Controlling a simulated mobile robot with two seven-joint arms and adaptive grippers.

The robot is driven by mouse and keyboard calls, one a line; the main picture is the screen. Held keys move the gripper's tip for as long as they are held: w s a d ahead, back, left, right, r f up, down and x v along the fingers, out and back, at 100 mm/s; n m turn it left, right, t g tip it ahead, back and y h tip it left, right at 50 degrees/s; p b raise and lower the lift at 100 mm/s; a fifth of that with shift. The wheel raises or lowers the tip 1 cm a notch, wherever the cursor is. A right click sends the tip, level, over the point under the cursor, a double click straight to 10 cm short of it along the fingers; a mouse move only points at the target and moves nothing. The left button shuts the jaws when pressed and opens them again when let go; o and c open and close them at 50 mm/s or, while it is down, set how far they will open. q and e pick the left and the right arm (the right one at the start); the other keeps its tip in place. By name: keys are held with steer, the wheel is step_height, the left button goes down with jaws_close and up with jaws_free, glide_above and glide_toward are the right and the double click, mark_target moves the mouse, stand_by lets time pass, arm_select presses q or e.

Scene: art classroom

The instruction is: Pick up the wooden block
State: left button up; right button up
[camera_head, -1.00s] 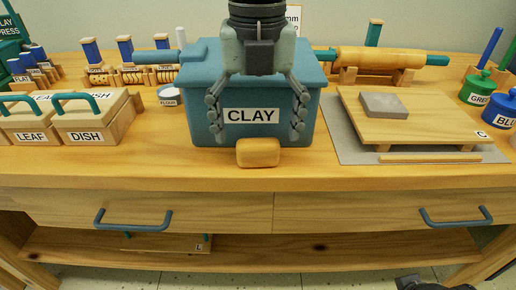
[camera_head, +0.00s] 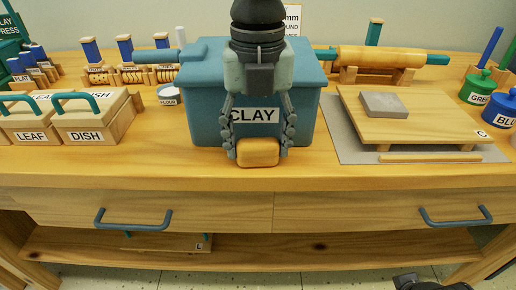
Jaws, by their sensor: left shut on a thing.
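The wooden block (camera_head: 258,152) is a small, rounded, light-brown block on the bench top, just in front of the blue-grey bin labelled CLAY (camera_head: 205,105). My left gripper (camera_head: 258,150) comes down from above in front of the bin. Its two linked fingers are shut on the block, one at each side. The block still appears to be at the bench surface. At the bottom right edge a dark part shows, probably of my right arm; no right fingers can be made out.
Boxes labelled LEAF (camera_head: 30,137) and DISH (camera_head: 86,136) stand at left. A board (camera_head: 430,128) with a grey slab (camera_head: 384,104) lies on a mat at right. A rolling pin (camera_head: 380,57) rests behind. Bare bench top (camera_head: 150,165) runs along the front.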

mark_target(258, 140)
arm_select(q)
steer(key=shift+r, duration=0.7)
step_height(258, 140, up, 3)
steer(key=s+a+r, duration=0.2)
steer(key=s+r, duration=0.1)
steer(key=s, duration=0.2)
steer(key=s+a+r+b, duration=0.1)
steer(key=s+a+r, duration=0.1)
steer(key=s, duration=0.3)
steer(key=shift+s+a+r, duration=0.35)
steer(key=shift+a+r, duration=0.05)
steer(key=shift+r, duration=0.45)
steer(key=o, duration=0.6)
steer(key=c, duration=0.5)
arm_select(e)
steer(key=w+a, duration=0.1)
steer(key=w+a+r+t, duration=0.1)
steer(key=w+a+t, duration=0.1)
steer(key=w, duration=0.1)
steer(key=shift+r+n+y, duration=0.25)
steer(key=shift+n+y, duration=0.05)
steer(key=shift+y, duration=0.1)
